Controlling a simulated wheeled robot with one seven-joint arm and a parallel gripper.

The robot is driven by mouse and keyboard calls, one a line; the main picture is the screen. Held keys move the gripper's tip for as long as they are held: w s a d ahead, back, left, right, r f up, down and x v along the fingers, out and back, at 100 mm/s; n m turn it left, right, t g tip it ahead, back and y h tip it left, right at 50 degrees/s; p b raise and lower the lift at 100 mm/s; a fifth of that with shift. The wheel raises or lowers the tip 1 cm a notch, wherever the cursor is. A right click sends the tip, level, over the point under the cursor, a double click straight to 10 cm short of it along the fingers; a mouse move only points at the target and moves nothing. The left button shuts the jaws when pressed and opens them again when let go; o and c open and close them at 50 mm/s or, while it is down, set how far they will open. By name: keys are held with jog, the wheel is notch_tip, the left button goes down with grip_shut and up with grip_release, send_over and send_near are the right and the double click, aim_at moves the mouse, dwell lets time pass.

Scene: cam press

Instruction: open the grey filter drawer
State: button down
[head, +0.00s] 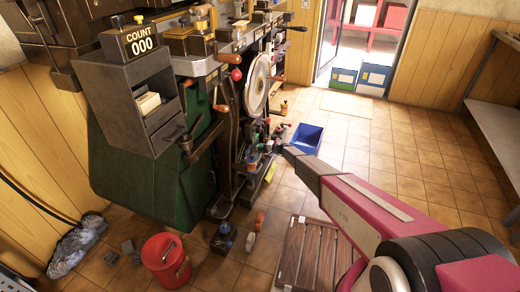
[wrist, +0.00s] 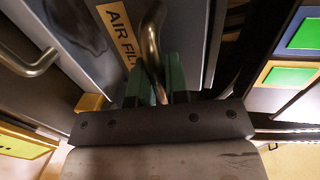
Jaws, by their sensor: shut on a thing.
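The grey filter drawer (wrist: 82,22) fills the upper left of the wrist view, with a yellow label reading "AIR FIL" before it is cut off. Its curved metal handle (wrist: 152,40) runs down between the two green fingers of my gripper (wrist: 157,82). My gripper is shut on this handle. In the head view my gripper (head: 277,148) is small and far off beside the press, and the drawer cannot be made out there. How far the drawer stands out cannot be told.
Another metal handle (wrist: 30,66) shows at the left of the wrist view. In the head view a blue bin (head: 306,139) stands just beyond my gripper. A red bucket (head: 166,262) and a slatted wooden pallet (head: 303,255) are on the floor. The tiled floor at the right is clear.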

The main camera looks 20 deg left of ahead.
jog(key=f+v, duration=0.2)
jog(key=v, duration=0.9)
jog(key=d+f+v, duration=0.1)
jog(key=f+v, duration=0.1)
jog(key=v, duration=1)
jog(key=shift+d+f, duration=0.3)
jog(key=shift+f, duration=0.1)
jog(key=c, duration=1.1)
grip_release()
jog(key=shift+c, duration=0.2)
jog(key=shift+d, duration=0.1)
jog(key=w+v, duration=0.1)
jog(key=v, duration=0.9)
jog(key=shift+s+d+r, duration=0.15)
jog(key=shift+s+d, duration=0.1)
jog(key=shift+s, duration=0.15)
